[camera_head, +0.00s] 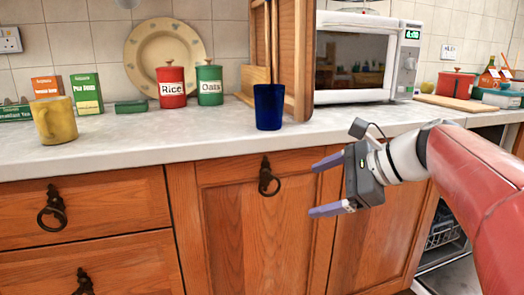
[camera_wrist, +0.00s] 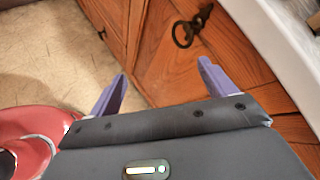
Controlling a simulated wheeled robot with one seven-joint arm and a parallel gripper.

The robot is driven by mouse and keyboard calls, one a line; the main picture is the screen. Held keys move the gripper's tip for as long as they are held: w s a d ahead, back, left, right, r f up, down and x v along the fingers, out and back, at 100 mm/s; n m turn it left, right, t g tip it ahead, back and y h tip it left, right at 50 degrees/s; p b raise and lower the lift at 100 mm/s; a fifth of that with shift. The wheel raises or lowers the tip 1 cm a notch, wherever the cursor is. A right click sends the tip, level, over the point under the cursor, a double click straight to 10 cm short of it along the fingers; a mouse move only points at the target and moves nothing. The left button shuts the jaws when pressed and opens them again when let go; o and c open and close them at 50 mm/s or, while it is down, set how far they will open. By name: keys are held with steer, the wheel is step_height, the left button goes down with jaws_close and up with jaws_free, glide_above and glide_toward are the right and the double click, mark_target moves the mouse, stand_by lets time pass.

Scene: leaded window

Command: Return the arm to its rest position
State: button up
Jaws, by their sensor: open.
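My gripper (camera_head: 322,186) is in front of the wooden cupboard doors, below the worktop edge, pointing left in the head view. Its two purple fingers are apart with nothing between them. In the wrist view my gripper (camera_wrist: 160,85) is also open and empty, with a cupboard door and floor beyond it. My red arm reaches in from the right side of the head view. No object touches the fingers in either view.
The worktop (camera_head: 200,145) holds a blue cup (camera_head: 268,107) near its front edge, a yellow mug (camera_head: 54,120), Rice (camera_head: 171,88) and Oats (camera_head: 209,86) canisters and a microwave (camera_head: 362,60). A ring handle (camera_head: 268,180) sticks out left of my gripper. An open appliance (camera_head: 445,245) is below my arm.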

steer(key=s+d+f+n+h, duration=0.2)
steer(key=s+f+n+h, duration=0.3)
steer(key=s+f+n, duration=0.3)
steer(key=s+d+f+n+h+p, duration=0.1)
steer(key=s+f+n+h, duration=0.3)
steer(key=s+f+n, duration=0.5)
steer(key=shift+s+d+f+n+h, duration=0.15)
steer(key=shift+s+d+n+h, duration=0.2)
steer(key=shift+s, duration=0.25)
steer(key=shift+o, duration=0.4)
